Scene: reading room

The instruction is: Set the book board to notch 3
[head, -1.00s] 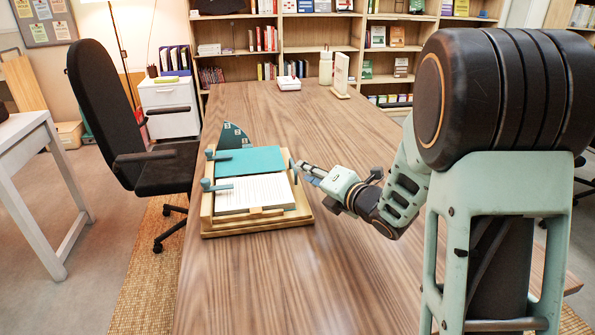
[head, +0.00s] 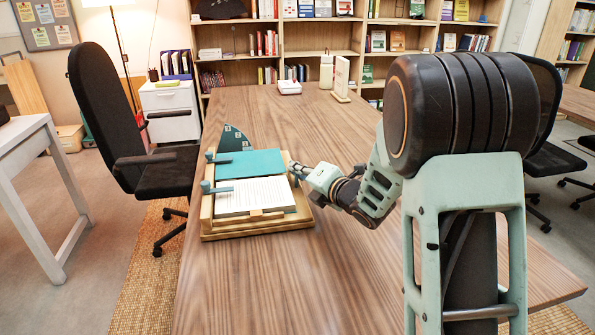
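The book board (head: 258,229) is a wooden stand on the table, holding an open book with a teal page (head: 249,163) and a white lined page (head: 254,196). A dark notch plate (head: 234,139) with small white labels stands at its back; the labels are too small to read. Blue-grey clips (head: 217,188) sit at the board's left side. My gripper (head: 298,171) is at the board's right edge, beside the pages. Its fingertips overlap the edge in this view. I cannot tell whether it touches, or whether it is open or shut.
The wooden table (head: 300,110) is clear to the right of and behind the board. A white box (head: 289,88) and an upright sign (head: 341,78) stand at its far end. A black chair (head: 150,170) is close on the left.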

